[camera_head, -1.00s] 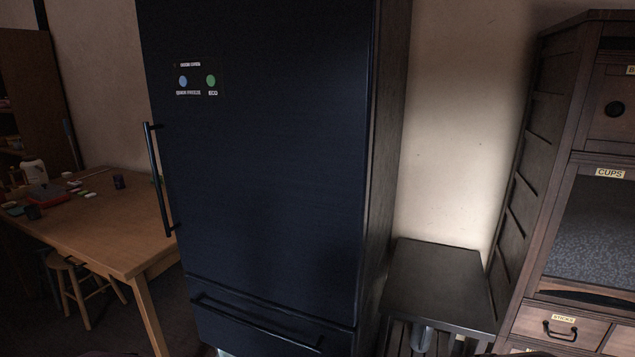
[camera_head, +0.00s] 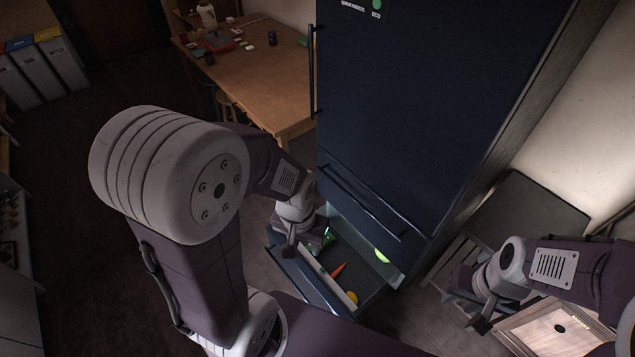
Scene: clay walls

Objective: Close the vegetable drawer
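The vegetable drawer (camera_head: 313,292) at the foot of the dark blue fridge (camera_head: 415,110) is pulled out. An orange carrot (camera_head: 338,270), a yellow item (camera_head: 352,297) and some green items show inside it, and a pale green round thing (camera_head: 382,256) sits further back. My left gripper (camera_head: 289,250) is at the left end of the drawer, over or against its front edge. I cannot tell whether it touches, or whether its fingers are apart. My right gripper (camera_head: 480,322) is right of the drawer, apart from it, and its finger opening is unclear.
A closed fridge drawer with a bar handle (camera_head: 360,203) is above the open one. A dark side table (camera_head: 525,205) stands right of the fridge, with a light wooden surface (camera_head: 555,328) near my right gripper. A wooden table (camera_head: 262,75) is behind left. The left floor is clear.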

